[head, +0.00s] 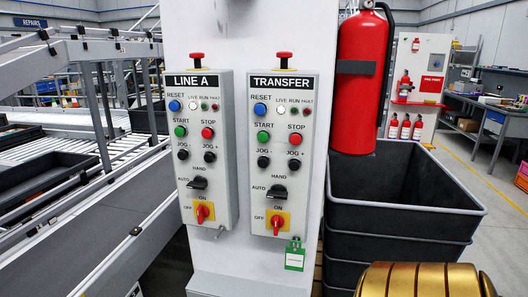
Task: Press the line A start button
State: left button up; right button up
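The LINE A control box (226,150) is mounted on a white column, left of the TRANSFER box (309,170). Its green START button (180,131) is at the upper left of the panel, with the red STOP button (208,132) to its right. The blue RESET button (174,106) is above START and a black JOG button (183,154) is below it. The TRANSFER box has its own green START button (263,137). Nothing covers the LINE A buttons. Neither of my grippers is in view.
Red mushroom buttons sit atop both boxes. A green tag (294,258) hangs below the TRANSFER box. A red fire extinguisher (360,90) and stacked dark crates (405,216) stand right of the column. A conveyor frame (100,160) runs along the left. Space before the panels is clear.

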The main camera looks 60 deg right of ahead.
aim_at(179, 131)
jog(key=z, duration=1.4)
